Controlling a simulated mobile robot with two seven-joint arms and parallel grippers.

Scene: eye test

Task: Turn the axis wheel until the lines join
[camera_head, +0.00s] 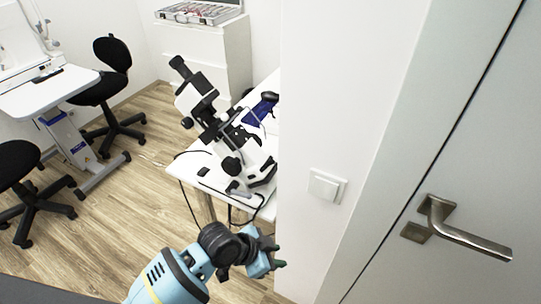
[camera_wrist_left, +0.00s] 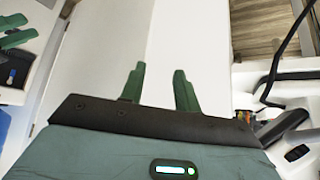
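A white and black eye-test instrument (camera_head: 218,125) stands on a white table (camera_head: 190,166) in the head view. A round black knob (camera_head: 231,166) shows low on its near side; I cannot tell if it is the axis wheel. The lines are not visible. My left gripper (camera_head: 278,256) is in front of and below the table's near end, by the white wall, apart from the instrument. In the left wrist view its green fingers (camera_wrist_left: 158,86) are apart with nothing between them. Another pair of green fingers (camera_wrist_left: 30,26), seemingly my right gripper, shows apart at the upper left edge.
A white wall end (camera_head: 315,110) with a light switch (camera_head: 327,186) stands right of the table. A door with a metal handle (camera_head: 465,236) is at the right. Black chairs (camera_head: 108,85) and another table (camera_head: 48,95) stand left. Wooden floor between is clear.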

